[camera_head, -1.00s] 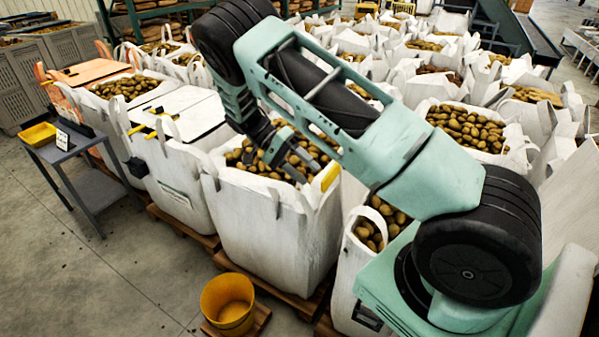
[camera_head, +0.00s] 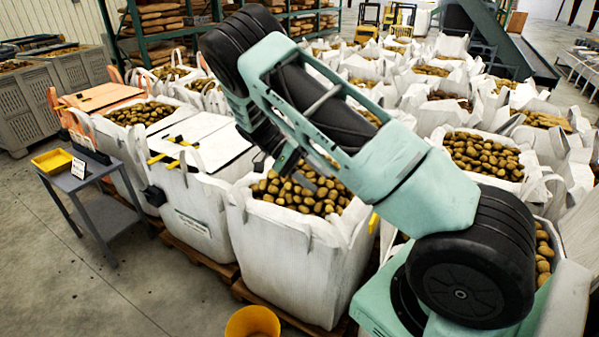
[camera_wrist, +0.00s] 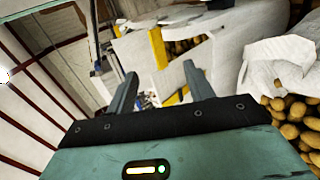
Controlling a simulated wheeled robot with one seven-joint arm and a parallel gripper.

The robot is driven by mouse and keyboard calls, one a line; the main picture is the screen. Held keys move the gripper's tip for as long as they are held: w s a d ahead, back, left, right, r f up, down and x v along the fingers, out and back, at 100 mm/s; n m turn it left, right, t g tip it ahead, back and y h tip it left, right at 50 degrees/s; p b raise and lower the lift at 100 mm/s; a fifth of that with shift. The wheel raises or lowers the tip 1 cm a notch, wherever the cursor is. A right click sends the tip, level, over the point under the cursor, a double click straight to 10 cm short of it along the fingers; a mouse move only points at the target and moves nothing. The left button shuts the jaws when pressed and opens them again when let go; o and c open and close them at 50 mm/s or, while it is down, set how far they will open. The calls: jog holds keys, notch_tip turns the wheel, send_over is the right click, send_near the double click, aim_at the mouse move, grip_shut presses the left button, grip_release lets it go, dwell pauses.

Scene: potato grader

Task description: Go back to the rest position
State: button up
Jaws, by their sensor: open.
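My gripper (camera_wrist: 160,82) is open, with its two grey fingers apart and nothing between them in the wrist view. In the head view, my green and black arm reaches up from the lower right and folds down to the left. The dark gripper (camera_head: 298,172) shows small there, in front of or over the potatoes of a white bulk bag (camera_head: 290,262). Whether it touches them cannot be told. Beyond the fingers, the wrist view shows a white bag with yellow strips (camera_wrist: 158,48), tilted in the picture.
Potato-filled white bags on pallets crowd the middle and right. A grey cart (camera_head: 88,180) with a yellow tray (camera_head: 52,161) stands at the left. A yellow bucket (camera_head: 252,322) is on the floor at the bottom edge. The concrete floor at the lower left is clear.

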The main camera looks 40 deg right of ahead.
jog(key=s+a+r+n+t+y+b, duration=0.1)
jog(key=s+a+n+t+b, duration=0.3)
jog(key=a, duration=0.7)
jog(key=s+a+n+t+y+b, duration=0.1)
jog(key=s+a+n+t+y, duration=0.1)
jog(key=a+n, duration=0.65)
jog(key=s+a+r+n+t+y+b, duration=0.1)
jog(key=s+a+r+n+t+b, duration=0.1)
jog(key=s+a+n+t, duration=0.3)
jog(key=s+a+n+b, duration=0.1)
jog(key=s+a+n, duration=0.3)
jog(key=s+a, duration=0.3)
jog(key=shift+s+a+t+y, duration=0.15)
jog(key=shift+s+t+y, duration=0.15)
jog(key=shift+s, duration=1.6)
jog(key=shift+n, duration=0.25)
